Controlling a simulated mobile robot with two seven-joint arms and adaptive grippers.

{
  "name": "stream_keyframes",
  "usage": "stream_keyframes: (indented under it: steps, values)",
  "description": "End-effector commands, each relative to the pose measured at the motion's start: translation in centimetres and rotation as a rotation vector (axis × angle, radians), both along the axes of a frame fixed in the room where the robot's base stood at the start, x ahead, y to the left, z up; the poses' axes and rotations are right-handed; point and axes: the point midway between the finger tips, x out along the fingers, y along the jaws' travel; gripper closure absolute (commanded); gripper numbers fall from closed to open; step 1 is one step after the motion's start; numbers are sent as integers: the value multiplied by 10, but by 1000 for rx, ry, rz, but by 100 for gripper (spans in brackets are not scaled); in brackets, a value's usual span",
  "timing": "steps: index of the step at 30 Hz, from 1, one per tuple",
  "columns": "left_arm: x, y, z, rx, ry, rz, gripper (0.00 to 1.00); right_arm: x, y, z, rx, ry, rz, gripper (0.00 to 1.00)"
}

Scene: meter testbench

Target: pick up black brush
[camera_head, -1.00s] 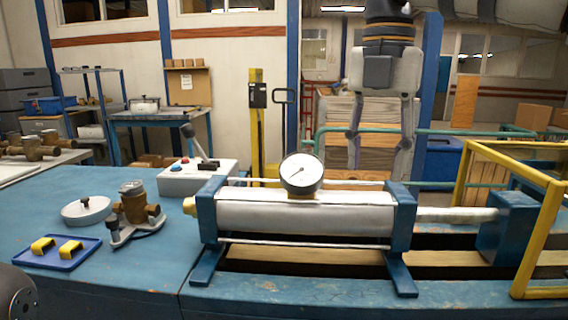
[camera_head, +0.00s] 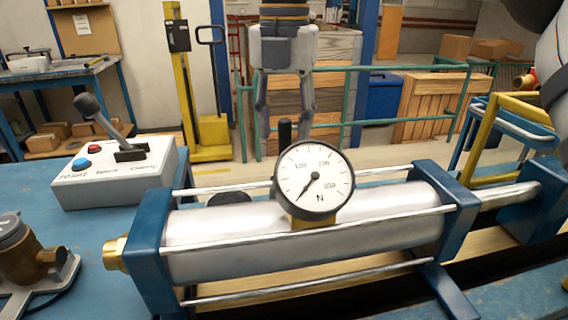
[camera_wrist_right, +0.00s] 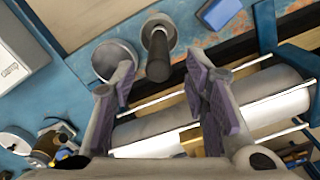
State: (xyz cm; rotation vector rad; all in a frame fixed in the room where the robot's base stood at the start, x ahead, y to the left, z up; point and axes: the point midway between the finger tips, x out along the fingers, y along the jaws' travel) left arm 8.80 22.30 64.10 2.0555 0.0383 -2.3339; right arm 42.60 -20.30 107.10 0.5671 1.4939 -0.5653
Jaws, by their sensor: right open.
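My right gripper (camera_head: 284,112) points down behind the gauge in the head view, open and empty. A black upright handle (camera_head: 284,131), which looks like the brush, shows between and just below its fingertips. The gauge hides its lower part. In the right wrist view the dark handle (camera_wrist_right: 158,68) rises from a round base on the blue bench, in line with the gap between the open right fingers (camera_wrist_right: 160,64). I cannot tell how far above it the fingers are. A grey round disc (camera_wrist_right: 117,58) sits beside it. My left gripper is not in view.
A dial gauge (camera_head: 314,180) stands on the silver cylinder (camera_head: 300,237) in front of the handle. The cylinder's blue end blocks and rods are close by. A control box (camera_head: 118,172) with a lever stands at the left. A brass valve (camera_head: 25,255) is at the lower left.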

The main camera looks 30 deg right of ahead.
Motion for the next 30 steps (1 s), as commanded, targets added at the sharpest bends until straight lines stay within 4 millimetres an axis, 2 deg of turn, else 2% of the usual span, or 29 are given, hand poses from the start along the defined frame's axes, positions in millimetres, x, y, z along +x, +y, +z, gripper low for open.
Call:
stream_keyframes:
  steps: [3, 7, 10, 15, 17, 21, 30]
  values:
    - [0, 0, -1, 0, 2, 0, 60, 4, -5, -24, 0, 7, -1, 58]
    - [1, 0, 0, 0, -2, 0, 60, 6, -6, -45, 0, 4, 1, 58]
    - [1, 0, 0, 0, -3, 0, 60, 6, -6, -51, 0, 1, 0, 58]
    - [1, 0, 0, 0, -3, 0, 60, 6, -6, -52, 0, 1, 0, 58]
    - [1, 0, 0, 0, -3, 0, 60, 6, -6, -52, -1, 2, 0, 70]
    - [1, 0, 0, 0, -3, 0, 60, 6, -6, -52, -1, 2, 0, 100]
    - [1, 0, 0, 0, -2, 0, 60, 6, -5, -51, -1, 2, 0, 100]
